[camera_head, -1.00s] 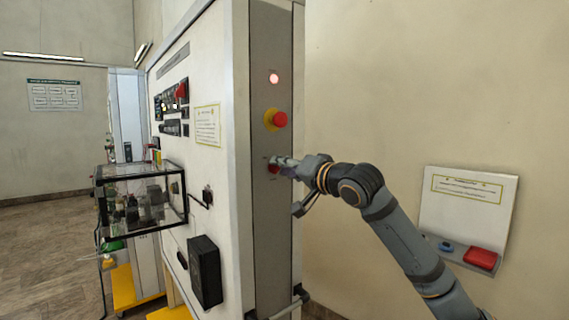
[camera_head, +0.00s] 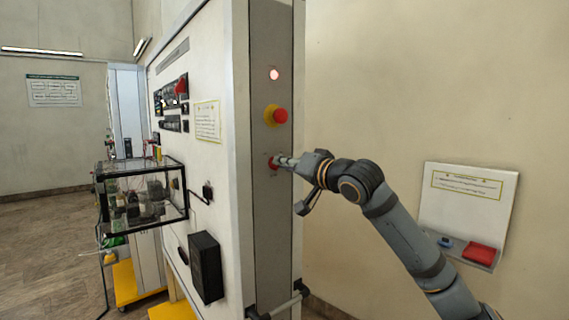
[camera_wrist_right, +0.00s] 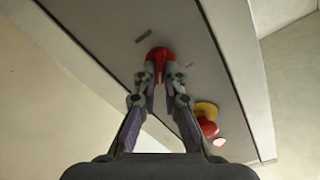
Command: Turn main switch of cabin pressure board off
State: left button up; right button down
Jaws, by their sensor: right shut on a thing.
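The red main switch (camera_head: 272,163) sits on the narrow grey side panel (camera_head: 272,215) of the cabin pressure board, below a red emergency button on a yellow base (camera_head: 276,116) and a lit red lamp (camera_head: 274,74). My right gripper (camera_head: 280,162) is at the switch, its fingers partly covering it. In the right wrist view the fingertips (camera_wrist_right: 160,86) of my right gripper are closed on the red switch knob (camera_wrist_right: 159,54). Small labels beside the knob are too blurred to read. My left gripper is not in view.
A metal handle bar (camera_head: 280,305) sticks out low on the panel. A black box (camera_head: 205,268) and a glass case (camera_head: 140,195) project from the board's front face. A wall shelf with a red item (camera_head: 480,254) is at the right.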

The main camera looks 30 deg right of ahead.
jog(key=shift+a+n+p, duration=0.2)
jog(key=shift+n+p, duration=0.95)
jog(key=shift+n, duration=2.8)
jog(key=shift+a+n+p, duration=0.15)
jog(key=shift+n+p, duration=0.95)
jog(key=shift+n, duration=2.85)
jog(key=c, duration=1.4)
grip_release()
jog(key=shift+c, duration=0.2)
